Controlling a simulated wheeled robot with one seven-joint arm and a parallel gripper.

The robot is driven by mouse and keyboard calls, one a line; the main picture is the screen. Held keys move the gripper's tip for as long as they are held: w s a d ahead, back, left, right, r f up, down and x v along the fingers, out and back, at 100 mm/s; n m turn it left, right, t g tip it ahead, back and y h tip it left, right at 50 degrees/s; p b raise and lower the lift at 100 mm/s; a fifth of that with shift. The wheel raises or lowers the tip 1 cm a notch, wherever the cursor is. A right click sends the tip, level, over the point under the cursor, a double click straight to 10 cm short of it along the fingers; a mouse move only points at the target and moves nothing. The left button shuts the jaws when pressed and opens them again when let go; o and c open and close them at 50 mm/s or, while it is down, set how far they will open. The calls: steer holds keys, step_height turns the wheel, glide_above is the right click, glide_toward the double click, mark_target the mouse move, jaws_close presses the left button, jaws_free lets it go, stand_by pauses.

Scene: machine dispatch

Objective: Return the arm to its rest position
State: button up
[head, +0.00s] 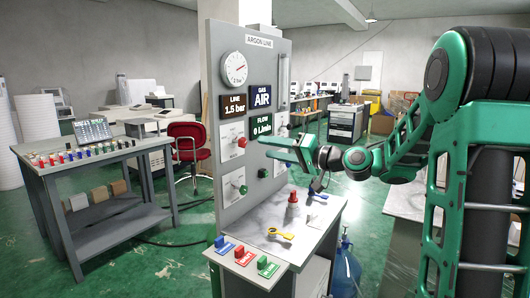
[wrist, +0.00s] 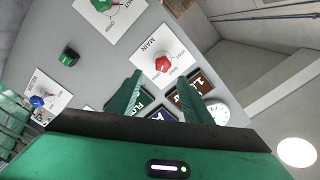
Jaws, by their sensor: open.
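My arm (head: 400,150) comes in from the right in the head view, its forearm bent and held out over the grey bench. My gripper (head: 272,147) points left in front of the grey argon line panel (head: 262,60). In the wrist view my gripper (wrist: 160,82) shows two green fingers spread apart with nothing between them. The red MAIN knob (wrist: 163,63) appears beyond the fingertips, with no visible contact. The fingers partly cover the display plates in that view.
The panel carries a gauge (head: 234,68) and displays reading 1.5 bar, AIR and 0 L/min. The bench (head: 315,232) below holds a red-topped part (head: 292,197), a yellow item (head: 280,234) and coloured blocks. A blue bottle (head: 345,270) stands beside it. A side table (head: 110,155) is left.

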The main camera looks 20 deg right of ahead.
steer(key=s+d+f+g+h, duration=0.2)
steer(key=s+f+g+h, duration=0.2)
steer(key=s+f, duration=0.35)
steer(key=s+d+f+g+h, duration=0.2)
steer(key=s+f+g+h, duration=0.1)
steer(key=s+f, duration=0.4)
steer(key=s+d+f+m+g+h, duration=0.1)
steer(key=s+d+f+g, duration=0.1)
steer(key=s, duration=0.7)
steer(key=s+d+f+m+g+h, duration=0.1)
steer(key=s+d+f+g, duration=0.1)
steer(key=s, duration=0.7)
steer(key=s+d+f+m+g+h, duration=0.1)
steer(key=s+d+f+g, duration=0.2)
steer(key=s, duration=0.6)
steer(key=shift+s+f+g, duration=0.35)
steer(key=shift+f+g, duration=0.05)
steer(key=shift+f, duration=0.05)
steer(key=shift+d, duration=0.1)
steer(key=shift+w+f+h, duration=0.25)
steer(key=shift+w+h, duration=0.05)
steer(key=shift+w, duration=0.35)
